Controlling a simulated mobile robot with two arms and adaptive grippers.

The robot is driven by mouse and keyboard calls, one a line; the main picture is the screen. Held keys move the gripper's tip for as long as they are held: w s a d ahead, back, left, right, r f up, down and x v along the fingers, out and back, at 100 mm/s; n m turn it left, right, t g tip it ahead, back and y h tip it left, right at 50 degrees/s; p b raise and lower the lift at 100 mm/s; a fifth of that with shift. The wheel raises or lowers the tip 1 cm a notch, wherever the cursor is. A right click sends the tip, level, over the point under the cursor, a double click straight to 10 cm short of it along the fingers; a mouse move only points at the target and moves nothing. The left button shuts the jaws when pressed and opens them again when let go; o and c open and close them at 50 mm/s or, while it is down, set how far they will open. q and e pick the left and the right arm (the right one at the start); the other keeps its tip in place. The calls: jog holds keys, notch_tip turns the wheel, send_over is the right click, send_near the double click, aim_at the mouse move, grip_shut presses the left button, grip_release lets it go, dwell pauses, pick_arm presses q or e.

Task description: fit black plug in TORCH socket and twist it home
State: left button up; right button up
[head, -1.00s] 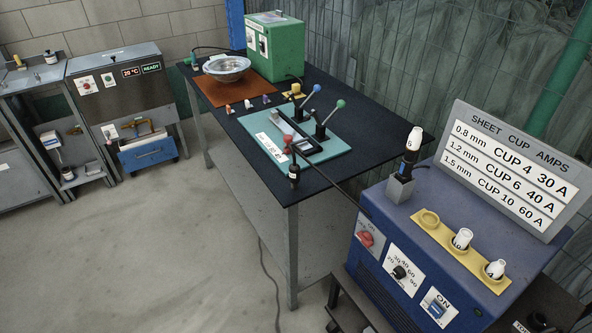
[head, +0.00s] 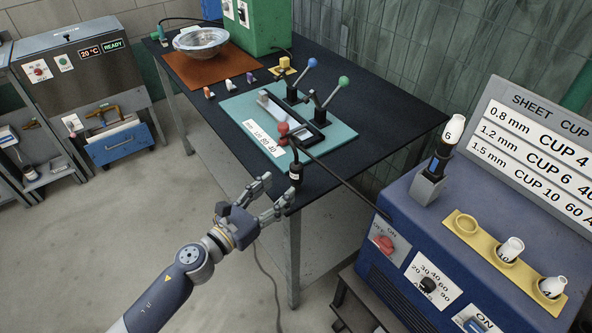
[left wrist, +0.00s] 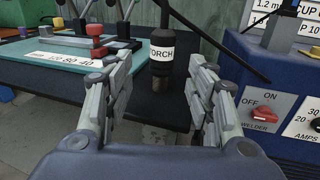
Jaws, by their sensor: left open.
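The black plug (head: 295,172) with a white band stands upright at the near corner of the dark table. In the left wrist view the plug (left wrist: 161,72) shows part of the word TORCH, and a black lead rises from its top. My left gripper (head: 278,192) is open and empty, its fingers pointing at the plug from the near left. In the wrist view the plug appears between the two fingers, a little beyond their tips, apart from them. The TORCH socket is not in view now. My right gripper is not in view.
The red-ended clamp (head: 283,128) is close behind the plug.

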aim_at(292, 179)
pick_arm(q)
jog(key=shift+x, duration=1.2)
jog(key=shift+w+d+p, duration=0.3)
jog(key=shift+w+d, duration=0.05)
jog(key=shift+w, duration=0.05)
jog(key=x, duration=0.3)
jog(key=shift+d+p, duration=0.25)
jog(key=shift+p, duration=0.05)
jog(key=shift+w+d+f, duration=0.2)
jog(key=shift+w+d, duration=0.15)
jog(key=shift+w, duration=0.15)
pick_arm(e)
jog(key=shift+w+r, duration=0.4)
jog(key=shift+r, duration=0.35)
pick_arm(q)
jog(key=shift+c, duration=1.1)
grip_shut()
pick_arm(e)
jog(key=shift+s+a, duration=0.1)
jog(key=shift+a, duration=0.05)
